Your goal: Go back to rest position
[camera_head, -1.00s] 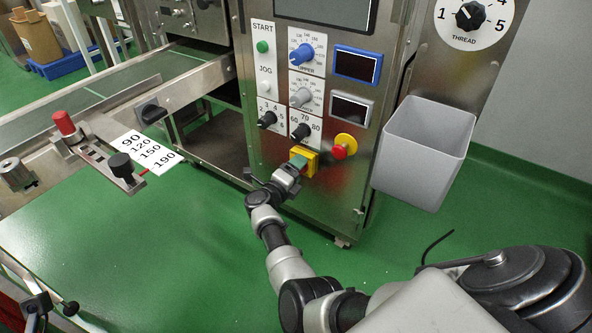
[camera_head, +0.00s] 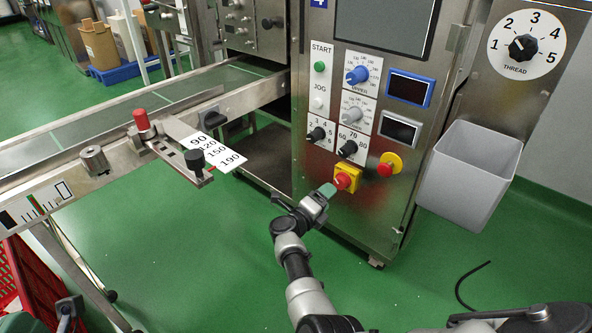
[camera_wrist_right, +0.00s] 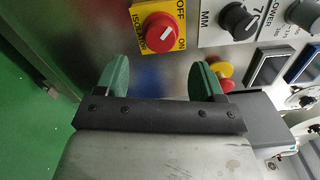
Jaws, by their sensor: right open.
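My right gripper (camera_head: 326,191) is in front of the machine's lower panel in the head view, its green fingertip close to the red and yellow isolator switch (camera_head: 346,178). In the right wrist view the gripper (camera_wrist_right: 160,80) is open, with two green fingers apart and nothing between them. The isolator switch (camera_wrist_right: 160,32) lies beyond the fingertips, and I see no grip on it. What seems to be my left gripper (camera_head: 68,310) shows only partly at the bottom left edge, and its jaws are unclear.
The steel control cabinet (camera_head: 330,215) stands ahead with knobs and a red emergency button (camera_head: 388,165). A grey bin (camera_head: 468,180) hangs on its right. A conveyor (camera_head: 90,125) runs along the left, above a red crate (camera_head: 30,280). Green floor is open between.

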